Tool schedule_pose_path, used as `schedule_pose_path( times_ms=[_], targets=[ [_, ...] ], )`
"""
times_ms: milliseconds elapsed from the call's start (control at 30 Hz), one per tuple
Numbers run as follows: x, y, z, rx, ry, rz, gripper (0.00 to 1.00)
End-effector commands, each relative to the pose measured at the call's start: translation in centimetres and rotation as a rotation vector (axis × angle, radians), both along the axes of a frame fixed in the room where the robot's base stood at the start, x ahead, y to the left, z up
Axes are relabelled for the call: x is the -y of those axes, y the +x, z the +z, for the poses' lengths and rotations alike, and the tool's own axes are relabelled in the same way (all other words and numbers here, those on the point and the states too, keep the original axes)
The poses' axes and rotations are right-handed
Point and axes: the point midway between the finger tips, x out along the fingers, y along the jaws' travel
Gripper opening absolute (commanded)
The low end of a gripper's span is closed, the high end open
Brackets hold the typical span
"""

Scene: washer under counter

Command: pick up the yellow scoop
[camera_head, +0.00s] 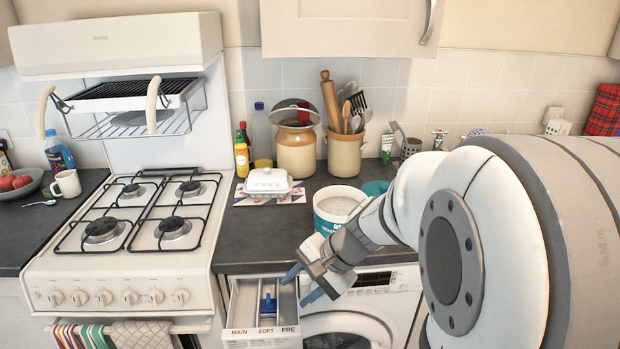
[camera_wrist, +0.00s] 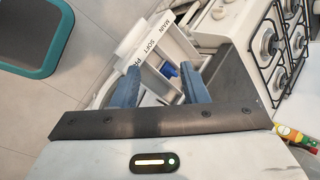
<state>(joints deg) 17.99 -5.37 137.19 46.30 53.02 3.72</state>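I cannot make out a yellow scoop in either view. A white tub with blue-green lettering (camera_head: 322,224) stands on the counter, full of pale powder (camera_head: 338,205), partly behind my arm. My gripper (camera_head: 296,290) is open and empty, at the right side of the pulled-out detergent drawer (camera_head: 247,333), in front of and below the tub. In the wrist view its two blue fingers (camera_wrist: 160,70) are wide apart, pointing at the drawer (camera_wrist: 133,42). A small blue piece (camera_head: 267,303) sits in the drawer's middle compartment; it also shows in the wrist view (camera_wrist: 170,71).
A washing machine (camera_head: 375,302) is under the counter, with the cooker (camera_head: 133,255) to its left.

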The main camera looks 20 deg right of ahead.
Motion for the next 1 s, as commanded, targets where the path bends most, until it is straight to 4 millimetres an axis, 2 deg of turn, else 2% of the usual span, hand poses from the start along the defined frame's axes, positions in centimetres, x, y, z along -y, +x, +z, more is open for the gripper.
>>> schedule_pose_path(
  times_ms=[33, 167, 267, 300, 367, 400, 500, 600, 700, 800, 1000],
  targets=[
    [1.1, 2.0, 0.5, -0.028, 0.097, -0.136, 0.4],
    [5.2, 7.4, 0.9, -0.063, 0.355, -0.501, 0.4],
    [10.2, 11.0, 0.7, -0.074, 0.546, -0.793, 0.4],
    [12.7, 12.2, 0.4, -0.074, 0.622, -0.912, 0.4],
    [16.5, 13.5, -0.3, -0.068, 0.725, -1.082, 0.4],
    [19.0, 14.0, -0.7, -0.061, 0.79, -1.189, 0.4],
    [25.1, 14.5, -2.3, -0.037, 0.928, -1.426, 0.4],
    [30.2, 14.0, -3.9, -0.006, 1.038, -1.623, 0.4],
    [33.9, 13.1, -5.3, 0.024, 1.114, -1.764, 0.4],
    [35.9, 12.4, -6.1, 0.043, 1.158, -1.844, 0.4],
    [36.9, 13.7, -7.1, 0.051, 1.174, -1.872, 0.4]
  ],
)
